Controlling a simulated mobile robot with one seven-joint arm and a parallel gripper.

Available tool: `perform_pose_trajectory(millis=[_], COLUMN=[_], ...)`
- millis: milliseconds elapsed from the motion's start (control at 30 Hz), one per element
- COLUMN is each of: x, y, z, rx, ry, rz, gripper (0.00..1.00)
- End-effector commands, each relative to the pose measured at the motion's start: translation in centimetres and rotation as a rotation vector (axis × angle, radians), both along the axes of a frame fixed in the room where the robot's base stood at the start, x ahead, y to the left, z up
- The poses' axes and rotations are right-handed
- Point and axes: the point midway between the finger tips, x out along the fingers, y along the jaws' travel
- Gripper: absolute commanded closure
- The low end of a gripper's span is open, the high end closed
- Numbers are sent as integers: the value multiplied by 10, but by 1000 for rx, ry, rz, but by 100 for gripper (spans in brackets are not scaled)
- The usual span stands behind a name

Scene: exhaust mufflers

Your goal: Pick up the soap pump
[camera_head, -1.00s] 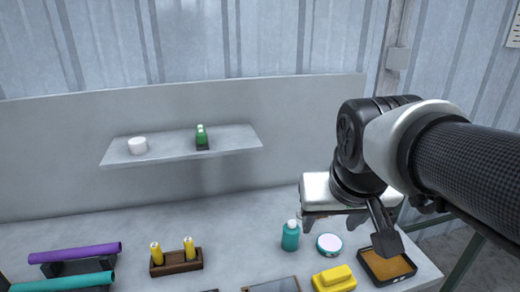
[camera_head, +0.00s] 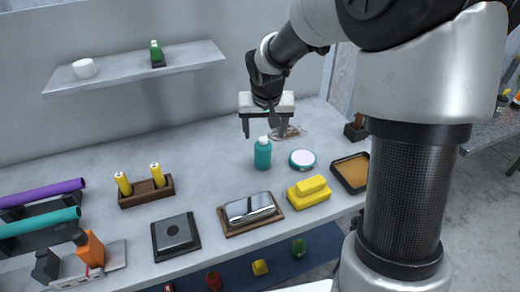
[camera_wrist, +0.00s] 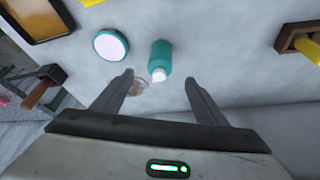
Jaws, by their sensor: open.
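A teal bottle with a white top (camera_head: 263,154), which looks most like the soap pump, stands upright on the grey worktop. It also shows in the wrist view (camera_wrist: 161,58), with its white top toward me and between the lines of my fingers. My gripper (camera_head: 264,132) points down just behind and above the bottle in the head view, open with nothing held. Its two spread fingers show in the wrist view (camera_wrist: 159,80). I cannot tell whether they touch the bottle. A small clear or brownish item (camera_wrist: 138,88) lies near one fingertip, too unclear to name.
A round teal-rimmed pink-white disc (camera_head: 302,159) lies right of the bottle. A yellow block (camera_head: 309,191), a dark tray with tan filling (camera_head: 352,172) and a silver-topped board (camera_head: 250,209) are in front. A wooden holder (camera_head: 147,193) is at left. A shelf (camera_head: 120,74) hangs behind.

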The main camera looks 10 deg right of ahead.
Motion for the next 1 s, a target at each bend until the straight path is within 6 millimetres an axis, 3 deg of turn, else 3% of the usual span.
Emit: perform_pose_trajectory(millis=[100,300,567,800,1000], x=[10,23,31,48,52], y=[-1,-4,-5,-6,-7], z=[-28,-59,-75,-107,-114], rx=[0,-1,-2,-1,0], ry=[5,2,1,2,0], rz=[2,1,1,1,1], gripper=[34,34,34,34,34])
